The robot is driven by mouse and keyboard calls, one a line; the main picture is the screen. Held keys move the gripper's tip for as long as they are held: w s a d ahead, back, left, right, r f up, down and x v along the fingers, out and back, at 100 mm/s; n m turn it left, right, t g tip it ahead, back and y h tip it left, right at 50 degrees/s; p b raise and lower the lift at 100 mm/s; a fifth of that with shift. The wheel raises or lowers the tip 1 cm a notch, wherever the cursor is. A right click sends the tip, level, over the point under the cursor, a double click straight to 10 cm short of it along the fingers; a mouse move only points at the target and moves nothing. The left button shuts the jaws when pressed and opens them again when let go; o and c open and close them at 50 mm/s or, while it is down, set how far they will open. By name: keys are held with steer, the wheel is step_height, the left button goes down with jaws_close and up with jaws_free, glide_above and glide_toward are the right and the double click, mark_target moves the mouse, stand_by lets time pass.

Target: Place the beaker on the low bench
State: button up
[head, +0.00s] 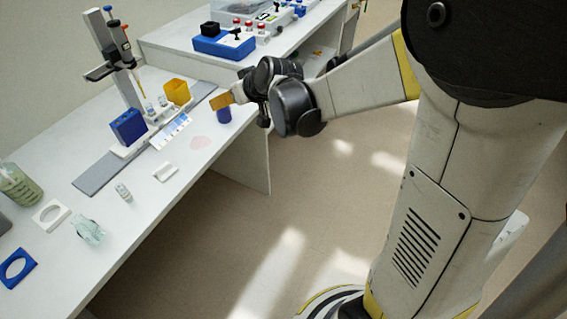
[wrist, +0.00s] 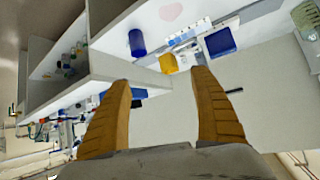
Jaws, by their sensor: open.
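A small blue cup (head: 223,114), perhaps the beaker, stands near the right edge of the low bench (head: 130,215). It also shows in the wrist view (wrist: 137,42), ahead of the fingertips. My gripper (head: 220,101) is above the cup in the head view and partly covers it. The wrist view shows the two orange fingers (wrist: 160,76) spread apart, with nothing held between them. A clear greenish glass vessel (head: 88,231) is on the low bench, and a larger greenish jar (head: 18,184) stands at the left edge. I cannot tell for sure which is the beaker.
A yellow box (head: 177,91), a blue rack (head: 129,127) and a pipette stand (head: 120,70) are behind the cup. A faint pink patch (head: 201,142) marks clear bench top. A higher bench (head: 235,57) with a blue case (head: 224,43) adjoins at the back.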

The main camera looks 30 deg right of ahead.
steer(key=s+d+r+m+g+h, duration=0.1)
steer(key=s+m+g+h, duration=0.1)
steer(key=s, duration=2.6)
steer(key=shift+s+d+g+h, duration=0.3)
steer(key=shift+s+g, duration=0.1)
steer(key=shift+g, duration=0.1)
